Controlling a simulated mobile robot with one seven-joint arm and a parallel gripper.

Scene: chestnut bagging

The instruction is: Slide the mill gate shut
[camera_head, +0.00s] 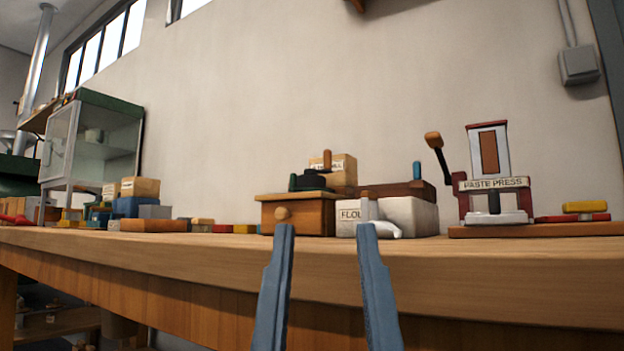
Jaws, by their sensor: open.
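A small wooden box with a round knob (283,213) on its front stands on the bench. A dark piece (307,181) sits on its top, and an upright wooden handle (327,160) rises there. A tan box (345,170) behind it has a label that I cannot read fully; this group looks like the mill. I cannot make out which part is the gate or how far it stands open. My gripper (325,230) is open and empty, its two blue-grey fingers pointing up in front of the bench, apart, with tips below the knob box and the flour box.
A white box labelled flour (410,216) stands right of the mill, with a white scoop-like piece (385,229) before it. The paste press (491,185) stands farther right. Boxes and blocks (150,205) line the left. The bench's front strip (420,262) is clear.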

